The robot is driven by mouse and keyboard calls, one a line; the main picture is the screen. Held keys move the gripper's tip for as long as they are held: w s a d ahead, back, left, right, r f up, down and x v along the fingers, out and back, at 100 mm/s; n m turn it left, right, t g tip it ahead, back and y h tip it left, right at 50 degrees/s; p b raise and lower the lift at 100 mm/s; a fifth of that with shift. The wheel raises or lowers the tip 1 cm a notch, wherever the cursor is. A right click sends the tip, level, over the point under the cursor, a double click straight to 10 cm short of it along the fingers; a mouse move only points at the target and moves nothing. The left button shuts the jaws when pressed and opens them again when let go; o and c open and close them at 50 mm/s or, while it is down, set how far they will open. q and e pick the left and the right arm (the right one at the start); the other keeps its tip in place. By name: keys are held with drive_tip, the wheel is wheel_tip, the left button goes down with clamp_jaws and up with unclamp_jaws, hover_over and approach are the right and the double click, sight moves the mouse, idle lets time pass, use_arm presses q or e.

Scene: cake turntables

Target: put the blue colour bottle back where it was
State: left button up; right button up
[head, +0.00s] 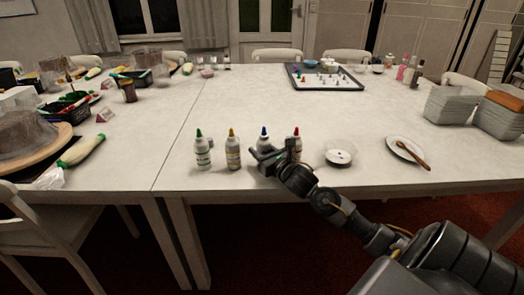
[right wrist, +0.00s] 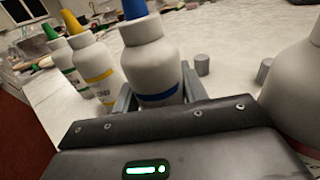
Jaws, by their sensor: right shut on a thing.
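The blue colour bottle, white with a blue cap (head: 264,134), stands in a row with other bottles near the table's front edge. In the right wrist view the blue colour bottle (right wrist: 150,60) is upright between my gripper's fingers. My right gripper (head: 268,153) is shut on it and hides its lower part in the head view. The right gripper (right wrist: 158,97) also shows in the right wrist view. Whether the bottle's base touches the table cannot be told. My left gripper is not in view.
A green-capped bottle (head: 202,154) and a yellow-capped bottle (head: 233,153) stand to the left. A red-capped bottle (head: 296,138) stands close on the right.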

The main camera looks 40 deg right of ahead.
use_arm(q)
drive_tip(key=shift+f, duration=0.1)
use_arm(e)
drive_tip(key=shift+f, duration=0.1)
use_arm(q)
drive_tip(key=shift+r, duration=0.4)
use_arm(e)
drive_tip(key=o, duration=0.7)
drive_tip(key=shift+c, duration=0.2)
drive_tip(key=shift+r, duration=0.2)
drive_tip(key=s, duration=0.2)
drive_tip(key=shift+s+a+f, duration=0.1)
drive_tip(key=shift+s+f, duration=0.1)
drive_tip(key=shift+s, duration=0.15)
drive_tip(key=s, duration=0.7)
drive_tip(key=shift+s+a+r, duration=0.1)
drive_tip(key=shift+s+a, duration=0.15)
drive_tip(key=shift+s, duration=0.15)
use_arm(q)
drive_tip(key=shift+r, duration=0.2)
use_arm(e)
drive_tip(key=shift+s+r, duration=0.1)
drive_tip(key=shift+s, duration=0.65)
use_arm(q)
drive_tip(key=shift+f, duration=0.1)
